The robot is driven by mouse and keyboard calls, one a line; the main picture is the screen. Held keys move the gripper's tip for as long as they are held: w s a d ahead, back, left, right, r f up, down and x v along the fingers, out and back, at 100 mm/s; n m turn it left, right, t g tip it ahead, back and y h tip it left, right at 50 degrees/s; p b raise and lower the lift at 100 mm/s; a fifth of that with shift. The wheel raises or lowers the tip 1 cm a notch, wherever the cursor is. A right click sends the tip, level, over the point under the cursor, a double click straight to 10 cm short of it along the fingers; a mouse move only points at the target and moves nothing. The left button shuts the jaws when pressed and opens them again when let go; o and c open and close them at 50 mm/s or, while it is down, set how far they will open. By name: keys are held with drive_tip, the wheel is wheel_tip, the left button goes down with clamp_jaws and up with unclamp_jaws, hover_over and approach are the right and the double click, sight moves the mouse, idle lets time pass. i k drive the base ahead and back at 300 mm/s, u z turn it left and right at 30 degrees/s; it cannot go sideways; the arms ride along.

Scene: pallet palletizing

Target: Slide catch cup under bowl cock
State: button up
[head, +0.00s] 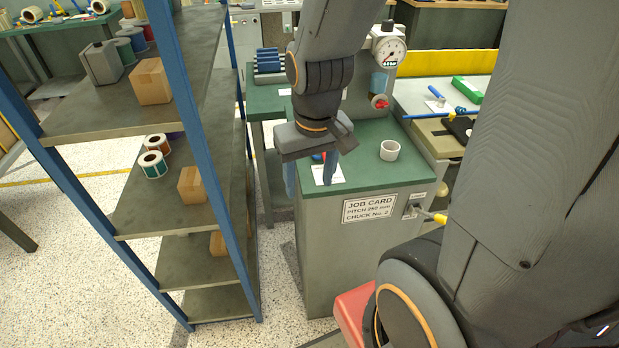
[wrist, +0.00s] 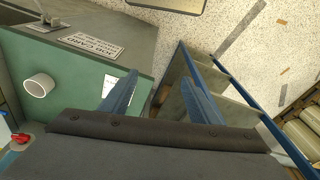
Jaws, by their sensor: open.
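The white catch cup (head: 390,150) stands upright on the green top of the grey cabinet (head: 410,180). It also shows in the wrist view (wrist: 40,86), left of my gripper. A clear bowl (head: 379,82) hangs under a round gauge (head: 389,52). A red cock (head: 380,102) is below the bowl, behind and left of the cup. The cup is apart from the spot below the cock. My gripper (head: 318,172) is above the cabinet's left edge. Its two blue fingers (wrist: 158,98) are spread with nothing between them.
A shelf rack (head: 218,110) with blue posts stands close left of the cabinet, holding boxes and rolls. A job card plate (head: 370,207) is on the cabinet front. A white paper (head: 330,176) lies on the green top near my gripper.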

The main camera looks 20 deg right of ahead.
sight(389, 150)
drive_tip(key=u, duration=0.45)
drive_tip(key=k, duration=1.15)
drive_tip(key=z, duration=0.15)
drive_tip(key=i, duration=0.25)
drive_tip(key=z, duration=1)
drive_tip(key=i, duration=0.8)
drive_tip(key=z, duration=0.8)
